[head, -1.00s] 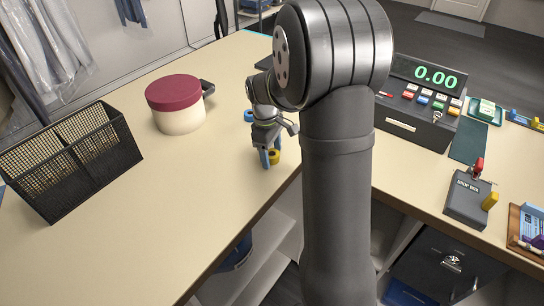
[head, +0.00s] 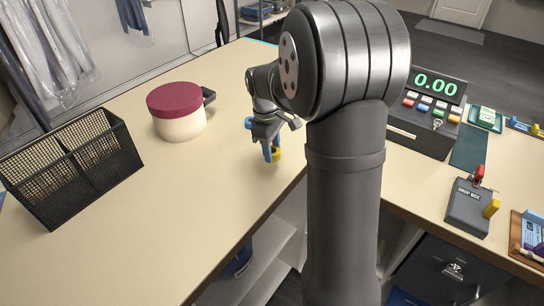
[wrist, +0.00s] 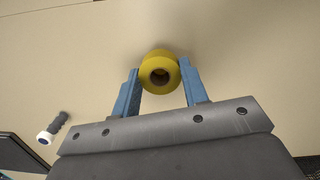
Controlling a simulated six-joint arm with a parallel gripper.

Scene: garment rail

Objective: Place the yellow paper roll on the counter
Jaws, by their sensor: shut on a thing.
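The yellow paper roll (head: 276,154) is in my gripper, above or at the counter (head: 190,195) near its front edge. In the wrist view the roll (wrist: 160,62) sits between the two blue fingers of my gripper (wrist: 158,72), its dark core hole facing the camera. The fingers are shut on its sides. In the head view my gripper (head: 271,153) points down and partly covers the roll. Whether the roll touches the counter I cannot tell.
A maroon-lidded cream pot (head: 180,122) and a black mesh basket (head: 75,170) stand left. The cash register (head: 425,115) and drop box (head: 468,208) are right. The counter between basket and gripper is clear.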

